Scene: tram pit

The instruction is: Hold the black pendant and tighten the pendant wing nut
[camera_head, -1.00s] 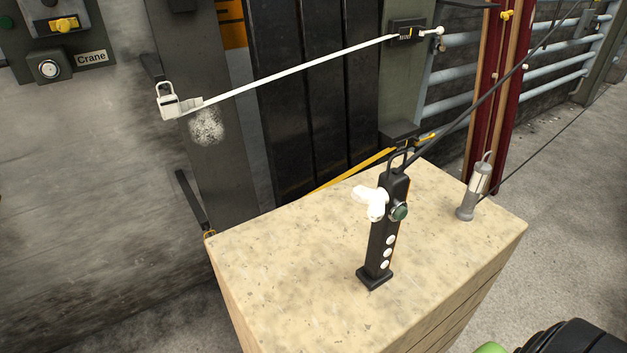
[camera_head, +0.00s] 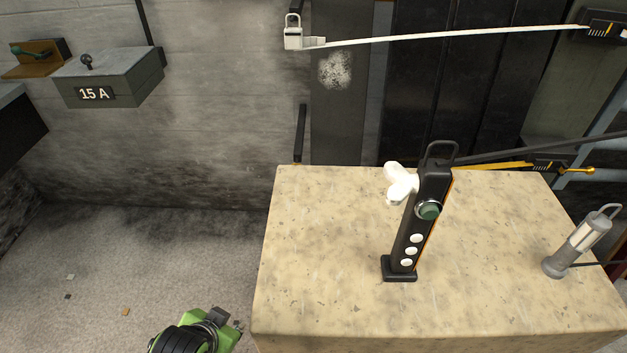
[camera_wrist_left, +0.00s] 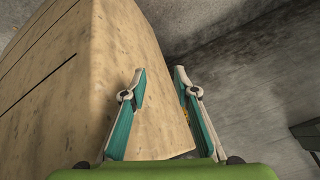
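The black pendant (camera_head: 410,225) stands upright, leaning slightly, on the stone-coloured block. It has a loop handle on top, a green button and several white buttons. The white wing nut (camera_head: 399,184) sits on its upper left side. My left arm shows at the bottom of the head view, left of the block; its gripper (camera_head: 238,325) is mostly out of frame and apart from the pendant. In the left wrist view my left gripper (camera_wrist_left: 158,75) is open and empty, its teal fingers apart beside the block. My right gripper is not in view.
The speckled block (camera_head: 330,260) carries the pendant and a grey lamp (camera_head: 580,245) at right. A white bar (camera_head: 450,36) crosses behind. A grey 15 A box (camera_head: 110,77) hangs on the wall at left. Floor left of the block is largely clear.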

